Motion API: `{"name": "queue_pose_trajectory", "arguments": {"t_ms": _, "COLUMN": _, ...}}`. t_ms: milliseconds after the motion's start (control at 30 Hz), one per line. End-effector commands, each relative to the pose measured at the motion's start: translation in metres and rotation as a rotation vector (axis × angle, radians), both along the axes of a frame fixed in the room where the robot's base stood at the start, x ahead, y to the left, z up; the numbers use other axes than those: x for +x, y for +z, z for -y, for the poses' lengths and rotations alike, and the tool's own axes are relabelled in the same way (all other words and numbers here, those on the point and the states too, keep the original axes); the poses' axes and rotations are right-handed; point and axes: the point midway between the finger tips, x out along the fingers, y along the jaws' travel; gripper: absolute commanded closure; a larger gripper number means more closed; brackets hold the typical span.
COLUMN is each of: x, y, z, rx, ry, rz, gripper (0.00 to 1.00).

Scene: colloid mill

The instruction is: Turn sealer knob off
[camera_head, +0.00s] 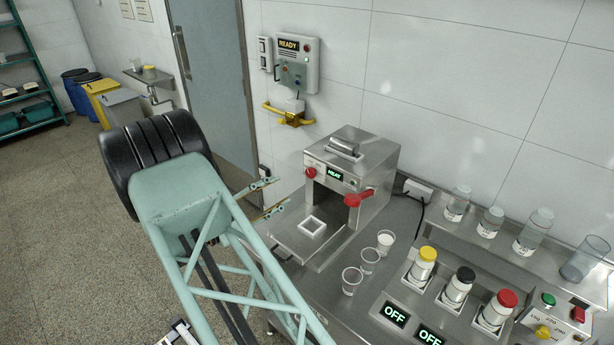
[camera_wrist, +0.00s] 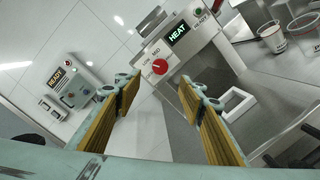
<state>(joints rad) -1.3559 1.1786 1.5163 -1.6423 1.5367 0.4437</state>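The sealer (camera_head: 350,160) is a steel box on the bench with a lit display (camera_head: 335,174) reading HEAT; the display also shows in the wrist view (camera_wrist: 178,35). Its round red knob (camera_head: 310,172) is on the front, left of the display. In the wrist view the red knob (camera_wrist: 160,67) sits beside the label MID, and its exact setting is too small to tell. My gripper (camera_head: 275,194) is open and empty, in front of and left of the sealer. In the wrist view the knob appears between and beyond the fingers of my gripper (camera_wrist: 166,88), apart from them.
A red lever (camera_head: 357,198) juts from the sealer's right front. A white square frame (camera_head: 312,227) lies on its tray. Clear cups (camera_head: 369,262) and capped jars (camera_head: 459,285) stand to the right. A wall box (camera_head: 298,62) reading READY hangs behind.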

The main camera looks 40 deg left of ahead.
Motion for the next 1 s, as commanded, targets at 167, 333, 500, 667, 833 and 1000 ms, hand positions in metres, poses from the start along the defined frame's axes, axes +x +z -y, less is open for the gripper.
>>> {"name": "queue_pose_trajectory", "arguments": {"t_ms": 167, "x": 0.008, "y": 0.0, "z": 0.002, "rx": 0.0, "ry": -0.001, "rz": 0.0, "gripper": 0.63}}
{"name": "queue_pose_trajectory", "arguments": {"t_ms": 333, "x": 0.022, "y": 0.0, "z": 0.003, "rx": 0.0, "ry": -0.001, "rz": 0.001, "gripper": 0.63}}
{"name": "queue_pose_trajectory", "arguments": {"t_ms": 500, "x": 0.043, "y": 0.0, "z": 0.007, "rx": -0.001, "ry": -0.003, "rz": 0.0, "gripper": 0.63}}
{"name": "queue_pose_trajectory", "arguments": {"t_ms": 667, "x": 0.064, "y": 0.0, "z": 0.01, "rx": -0.001, "ry": -0.002, "rz": -0.001, "gripper": 0.63}}
{"name": "queue_pose_trajectory", "arguments": {"t_ms": 833, "x": 0.086, "y": 0.001, "z": 0.013, "rx": 0.0, "ry": -0.002, "rz": 0.0, "gripper": 0.63}}
{"name": "queue_pose_trajectory", "arguments": {"t_ms": 1000, "x": 0.107, "y": 0.001, "z": 0.016, "rx": 0.0, "ry": -0.001, "rz": 0.0, "gripper": 0.63}}
